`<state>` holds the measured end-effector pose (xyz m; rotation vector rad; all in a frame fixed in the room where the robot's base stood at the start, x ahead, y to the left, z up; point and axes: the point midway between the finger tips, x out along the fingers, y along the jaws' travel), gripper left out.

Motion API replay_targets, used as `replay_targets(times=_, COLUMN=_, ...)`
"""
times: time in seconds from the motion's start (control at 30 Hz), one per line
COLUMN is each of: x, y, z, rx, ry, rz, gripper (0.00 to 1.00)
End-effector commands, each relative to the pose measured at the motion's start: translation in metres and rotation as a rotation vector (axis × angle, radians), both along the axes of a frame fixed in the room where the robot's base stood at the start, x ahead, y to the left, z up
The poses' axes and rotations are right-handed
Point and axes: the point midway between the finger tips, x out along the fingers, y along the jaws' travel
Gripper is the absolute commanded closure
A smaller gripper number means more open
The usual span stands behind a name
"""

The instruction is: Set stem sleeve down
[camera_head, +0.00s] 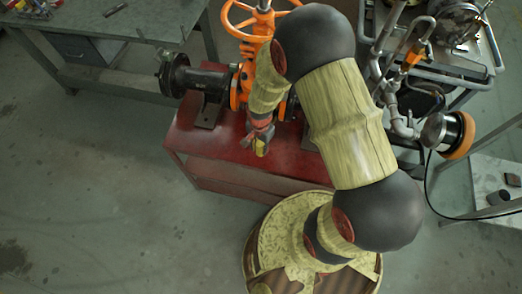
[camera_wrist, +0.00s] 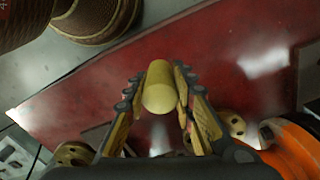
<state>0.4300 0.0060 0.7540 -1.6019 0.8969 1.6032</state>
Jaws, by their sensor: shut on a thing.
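The stem sleeve (camera_wrist: 158,84) is a short, smooth yellow-brass cylinder. In the wrist view it sits between the two fingers of my gripper (camera_wrist: 162,98), which is shut on it. In the head view my gripper (camera_head: 261,136) points down over the red bench (camera_head: 222,146), in front of the orange gate valve (camera_head: 240,85). The sleeve is hard to make out there, as the fingers and arm cover much of it. The red bench top (camera_wrist: 235,55) lies beneath the sleeve in the wrist view; I cannot tell whether they touch.
The valve's orange handwheel (camera_head: 236,22) stands up behind my gripper, with a black pipe flange (camera_head: 178,74) to its left. A cart with pipe fittings (camera_head: 470,65) is at right. A grey workbench (camera_head: 150,22) is at the upper left. The bench's front left top is clear.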

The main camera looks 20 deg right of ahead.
Motion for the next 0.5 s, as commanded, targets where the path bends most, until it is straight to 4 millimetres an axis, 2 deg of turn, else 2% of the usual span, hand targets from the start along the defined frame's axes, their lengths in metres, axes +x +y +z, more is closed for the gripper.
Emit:
replay_targets(times=0.13, x=0.006, y=-0.006, z=-0.011, rx=0.0, ry=0.0, rz=-0.002, gripper=0.99)
replay_targets(times=0.3, x=0.006, y=-0.006, z=-0.037, rx=-0.001, ry=0.001, rz=0.0, gripper=0.99)
replay_targets(times=0.5, x=0.006, y=-0.006, z=-0.04, rx=0.0, ry=0.0, rz=0.0, gripper=0.99)
